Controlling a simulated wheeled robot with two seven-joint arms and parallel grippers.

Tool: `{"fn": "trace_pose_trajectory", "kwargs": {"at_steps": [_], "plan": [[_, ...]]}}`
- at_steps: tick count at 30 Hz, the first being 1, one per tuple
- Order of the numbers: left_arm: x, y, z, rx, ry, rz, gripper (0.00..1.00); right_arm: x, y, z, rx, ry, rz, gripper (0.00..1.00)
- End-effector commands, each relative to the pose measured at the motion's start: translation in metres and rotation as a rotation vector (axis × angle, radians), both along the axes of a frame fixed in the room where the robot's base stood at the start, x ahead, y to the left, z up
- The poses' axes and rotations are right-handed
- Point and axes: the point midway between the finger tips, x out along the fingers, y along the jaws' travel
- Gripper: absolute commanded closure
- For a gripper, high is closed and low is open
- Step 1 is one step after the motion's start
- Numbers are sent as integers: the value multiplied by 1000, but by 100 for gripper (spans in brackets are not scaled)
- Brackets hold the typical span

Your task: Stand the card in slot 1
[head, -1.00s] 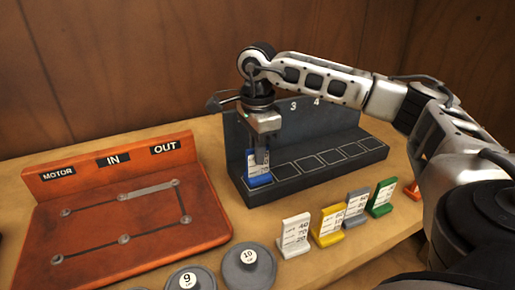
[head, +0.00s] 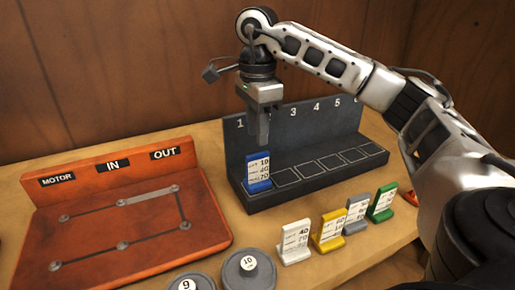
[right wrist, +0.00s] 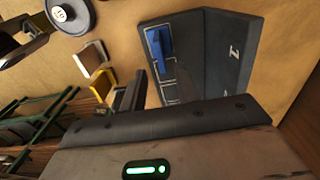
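The blue card (head: 258,172) stands upright in the leftmost slot of the dark rack (head: 315,190), under the number 1. The blue card also shows in the right wrist view (right wrist: 159,50), beyond the fingertips. My right gripper (head: 262,143) is just above and behind the card, pointing down, apart from it. In the right wrist view its fingers (right wrist: 155,93) show a gap with nothing between them. My left gripper is not seen in the head view; a dark part at the upper left of the right wrist view is unclear.
White (head: 295,242), yellow (head: 329,231), grey (head: 356,214) and green (head: 381,202) cards stand in front of the rack. A red board (head: 100,225) marked MOTOR, IN, OUT lies left. Round discs, one marked 10 (head: 248,268), lie at the front. The other rack slots are empty.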

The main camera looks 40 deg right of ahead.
Motion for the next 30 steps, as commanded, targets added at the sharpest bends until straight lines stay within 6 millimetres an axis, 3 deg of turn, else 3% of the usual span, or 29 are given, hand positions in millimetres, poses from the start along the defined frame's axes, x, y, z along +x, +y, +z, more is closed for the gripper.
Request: {"fn": "trace_pose_trajectory", "kwargs": {"at_steps": [6,9,17,30], "plan": [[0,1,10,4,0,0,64,0,0,43,-1,-2,-1,69],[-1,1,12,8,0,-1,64,0,0,50,-1,-1,-1,69],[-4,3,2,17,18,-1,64,0,0,51,-1,0,-1,69],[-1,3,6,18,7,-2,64,0,0,51,-1,0,-1,69]]}}
